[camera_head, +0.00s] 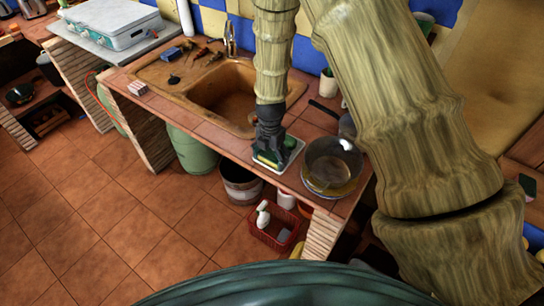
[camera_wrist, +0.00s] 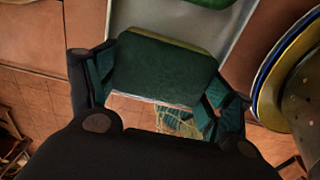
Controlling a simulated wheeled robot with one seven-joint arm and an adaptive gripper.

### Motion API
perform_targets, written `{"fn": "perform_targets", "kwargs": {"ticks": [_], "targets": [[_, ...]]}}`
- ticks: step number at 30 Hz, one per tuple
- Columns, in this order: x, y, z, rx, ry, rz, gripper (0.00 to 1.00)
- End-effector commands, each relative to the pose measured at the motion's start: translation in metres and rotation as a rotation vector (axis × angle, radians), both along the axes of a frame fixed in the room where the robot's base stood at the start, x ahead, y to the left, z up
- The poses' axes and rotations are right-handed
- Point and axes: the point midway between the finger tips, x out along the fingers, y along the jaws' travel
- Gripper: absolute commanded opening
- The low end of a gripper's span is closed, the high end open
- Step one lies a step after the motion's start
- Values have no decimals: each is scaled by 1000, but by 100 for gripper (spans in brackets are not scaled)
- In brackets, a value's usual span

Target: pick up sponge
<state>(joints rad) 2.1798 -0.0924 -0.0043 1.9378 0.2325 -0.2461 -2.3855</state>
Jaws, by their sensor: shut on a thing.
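A dark green sponge with a yellow underside (camera_wrist: 165,66) sits between the two fingers of my gripper (camera_wrist: 160,84) in the wrist view. My gripper is shut on it, one finger at each side. In the head view my gripper (camera_head: 269,140) points down over a small white tray (camera_head: 294,154) on the counter, and the sponge (camera_head: 266,161) shows at its tips. The tray (camera_wrist: 239,50) also shows beyond the sponge in the wrist view. I cannot tell whether the sponge touches the tray.
A sink (camera_head: 224,98) lies to the left and behind. A red basket (camera_head: 272,232) and a metal bucket (camera_head: 240,184) stand below the counter's front edge. The tiled floor at left is clear.

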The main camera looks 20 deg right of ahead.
Motion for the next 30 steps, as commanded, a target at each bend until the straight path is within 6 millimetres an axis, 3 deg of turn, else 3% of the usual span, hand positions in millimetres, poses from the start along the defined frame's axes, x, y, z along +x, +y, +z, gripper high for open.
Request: {"fn": "perform_targets", "kwargs": {"ticks": [8, 17, 30], "targets": [[0, 0, 5, 1, -1, 1, 66], [1, 0, 33, 0, -4, 0, 66], [-84, 57, 42, 0, -1, 4, 66]]}}
